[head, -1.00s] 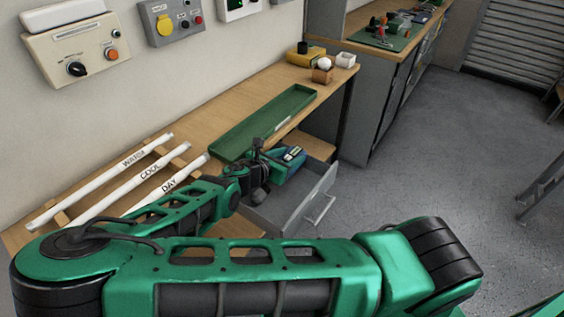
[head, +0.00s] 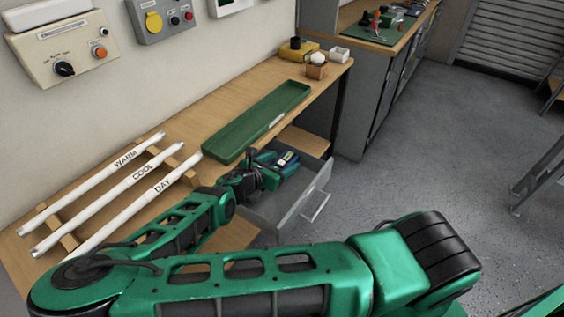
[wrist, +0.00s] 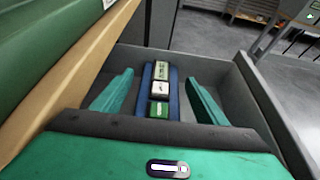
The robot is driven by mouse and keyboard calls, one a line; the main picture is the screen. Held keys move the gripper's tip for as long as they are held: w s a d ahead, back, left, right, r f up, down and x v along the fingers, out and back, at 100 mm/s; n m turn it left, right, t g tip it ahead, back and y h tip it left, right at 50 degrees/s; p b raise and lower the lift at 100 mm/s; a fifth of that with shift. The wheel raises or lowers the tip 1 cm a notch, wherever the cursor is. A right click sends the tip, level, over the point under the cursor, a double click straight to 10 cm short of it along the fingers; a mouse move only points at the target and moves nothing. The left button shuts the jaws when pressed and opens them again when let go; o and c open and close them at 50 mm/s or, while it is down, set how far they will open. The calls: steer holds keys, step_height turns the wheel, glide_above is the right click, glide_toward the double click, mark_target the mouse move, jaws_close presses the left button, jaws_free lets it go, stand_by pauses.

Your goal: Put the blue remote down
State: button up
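The blue remote (wrist: 174,88) lies in the open grey drawer, centred between my gripper's fingers in the wrist view. It has a blue body with green and white patches on top. Its blue and white end (head: 288,158) also shows in the head view beyond my gripper. My gripper (wrist: 159,75) has green fingers spread wide, with a clear gap on each side of the remote. In the head view my gripper (head: 277,170) is down in the drawer. The remote's near end is partly hidden by my gripper body.
The drawer (head: 306,203) has raised walls and a front handle. Above it, the wooden bench holds a long green tray (head: 256,122) and white tubes marked WARM, COOL and DAY (head: 130,198). Grey floor lies open to the right.

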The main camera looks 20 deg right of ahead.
steer(key=v, duration=1.2)
steer(key=shift+s+f, duration=0.1)
